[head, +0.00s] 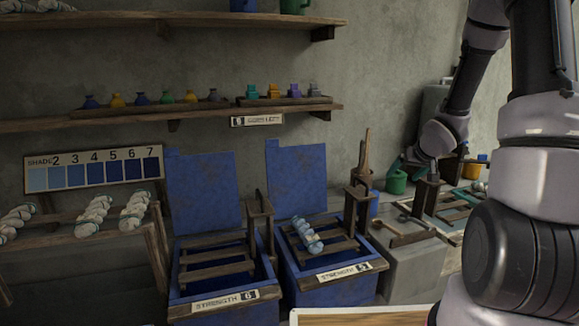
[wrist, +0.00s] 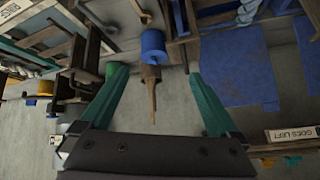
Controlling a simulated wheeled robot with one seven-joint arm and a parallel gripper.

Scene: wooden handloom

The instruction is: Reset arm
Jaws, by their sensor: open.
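My arm reaches in from the right in the head view. My gripper (head: 405,168), with teal fingers, is above the right end of the bench area, near a green cup (head: 397,183). In the wrist view my gripper (wrist: 157,75) has its two teal fingers spread wide apart with nothing held between them. A blue pot (wrist: 153,47) with a wooden tool (wrist: 151,90) standing in it shows beyond the fingers, against the wall. The head view partly hides the gripper's tips among the clutter.
Two blue vats (head: 227,300) with wooden racks stand in the middle; the right one carries a pale blue skein (head: 306,236). White skeins (head: 133,210) lie on a rack at left. A shelf (head: 60,123) holds coloured bottles. A grey block (head: 412,262) stands right of the vats.

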